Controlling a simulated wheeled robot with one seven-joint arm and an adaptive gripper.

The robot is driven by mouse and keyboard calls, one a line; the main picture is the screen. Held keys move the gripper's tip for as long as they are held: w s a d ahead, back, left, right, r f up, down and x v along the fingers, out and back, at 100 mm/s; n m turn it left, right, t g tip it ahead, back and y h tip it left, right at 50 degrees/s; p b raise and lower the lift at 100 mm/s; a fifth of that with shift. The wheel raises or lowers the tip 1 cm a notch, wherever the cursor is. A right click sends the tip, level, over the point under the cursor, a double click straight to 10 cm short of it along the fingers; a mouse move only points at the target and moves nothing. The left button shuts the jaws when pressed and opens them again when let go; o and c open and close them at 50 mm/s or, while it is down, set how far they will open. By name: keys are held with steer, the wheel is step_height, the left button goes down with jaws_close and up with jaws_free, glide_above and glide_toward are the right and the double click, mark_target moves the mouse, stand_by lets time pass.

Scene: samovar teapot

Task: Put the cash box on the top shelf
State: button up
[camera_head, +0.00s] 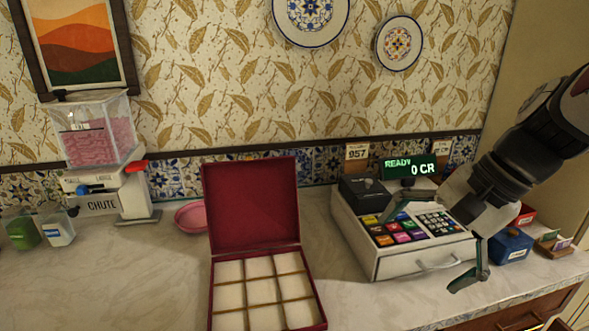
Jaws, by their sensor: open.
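No item in view is clearly marked as the cash box. A small blue box (511,246) with a pale label stands on the counter at the right, beside the cream cash register (405,262). A small dark box (366,194) sits on the register's back left. My gripper (434,246) is open and empty, its fingers spread over the register's keys and front right side. It hides part of the register. I cannot tell whether a finger touches it. No shelf is in view.
An open maroon box (252,206) with empty-looking compartments stands on the counter (120,285). A pink bowl (191,217), a dispenser marked CHUTE (103,204) and small containers (58,231) are at left. A red box (524,215) is behind the blue one. Left front counter is clear.

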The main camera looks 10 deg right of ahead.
steer(key=w+d+f+m+t+y+b, duration=0.3)
steer(key=w+d+f+m+b, duration=0.2)
steer(key=w+d+f+m, duration=0.3)
steer(key=m+t+h+b, duration=0.2)
steer(key=m+t+b, duration=0.5)
steer(key=m+t, duration=0.25)
glide_toward(521, 247)
steer(key=shift+m+g, duration=0.35)
steer(key=shift+g, duration=0.1)
steer(key=w+a, duration=0.1)
steer(key=a, duration=0.3)
steer(key=w+a+r, duration=0.1)
steer(key=a, duration=0.4)
steer(key=w+a, duration=0.2)
steer(key=a, duration=0.2)
steer(key=shift+a+r, duration=0.15)
steer(key=shift+r, duration=0.25)
steer(key=s+d+f+m+t+h+b, duration=0.35)
steer(key=s+d+m, duration=0.2)
steer(key=d, duration=0.45)
steer(key=shift+h, duration=0.25)
steer(key=w+b, duration=0.2)
steer(key=w, duration=1.1)
steer(key=shift+w+a+f+b, duration=0.1)
steer(key=shift+w+b, duration=0.05)
steer(key=shift+b, duration=0.15)
steer(key=c, duration=1.1)
steer(key=shift+c, duration=0.5)
